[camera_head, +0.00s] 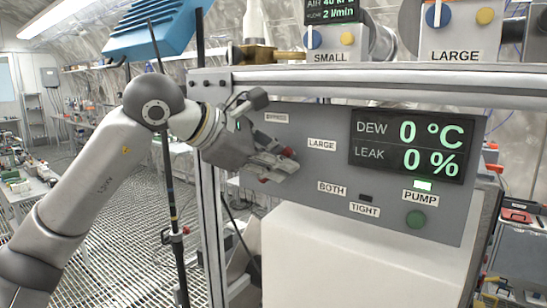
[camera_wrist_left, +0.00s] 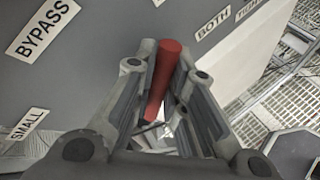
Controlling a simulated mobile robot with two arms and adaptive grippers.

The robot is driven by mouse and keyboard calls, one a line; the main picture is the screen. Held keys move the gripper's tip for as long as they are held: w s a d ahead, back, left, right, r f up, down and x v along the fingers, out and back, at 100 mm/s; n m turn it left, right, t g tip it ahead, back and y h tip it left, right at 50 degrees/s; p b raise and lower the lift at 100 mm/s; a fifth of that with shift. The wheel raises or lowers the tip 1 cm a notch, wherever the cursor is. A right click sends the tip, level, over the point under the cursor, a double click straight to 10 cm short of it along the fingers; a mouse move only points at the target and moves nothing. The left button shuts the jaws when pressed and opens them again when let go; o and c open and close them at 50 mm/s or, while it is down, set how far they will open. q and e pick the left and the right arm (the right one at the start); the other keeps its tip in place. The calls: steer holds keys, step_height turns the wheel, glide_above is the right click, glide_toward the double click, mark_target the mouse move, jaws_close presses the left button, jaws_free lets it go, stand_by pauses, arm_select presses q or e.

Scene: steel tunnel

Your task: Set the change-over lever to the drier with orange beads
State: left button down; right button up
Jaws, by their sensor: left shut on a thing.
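The change-over lever is a red rod; in the left wrist view the lever (camera_wrist_left: 166,72) lies between the two fingers of my left gripper. In the head view a red end of the lever (camera_head: 288,152) shows by the fingertips. My left gripper (camera_head: 283,164) is shut on the lever, in front of the grey panel (camera_head: 310,175). Around it the panel has labels BYPASS (camera_wrist_left: 43,27), LARGE (camera_head: 322,145), BOTH (camera_head: 332,188) and SMALL (camera_wrist_left: 29,124). The lever's pivot is hidden by the gripper. No orange beads show in either view. My right gripper is out of view.
The panel also carries a display (camera_head: 411,145) reading DEW 0 °C and LEAK 0 %, a lit PUMP indicator (camera_head: 423,185) and a green button (camera_head: 416,220). A metal rail (camera_head: 380,82) runs above it. Blue and yellow knobs sit on boxes marked SMALL and LARGE above.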

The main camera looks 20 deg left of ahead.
arm_select(q)
steer(key=shift+s+d+f+m+y, duration=0.1)
steer(key=shift+d+f+m+y, duration=0.15)
steer(key=shift+f+m+y, duration=0.2)
stand_by(0.4)
steer(key=c, duration=1.7)
jaws_free()
steer(key=shift+r, duration=0.15)
steer(key=shift+s+a+r, duration=0.15)
steer(key=shift+r, duration=0.05)
steer(key=v, duration=1.1)
steer(key=shift+s, duration=0.2)
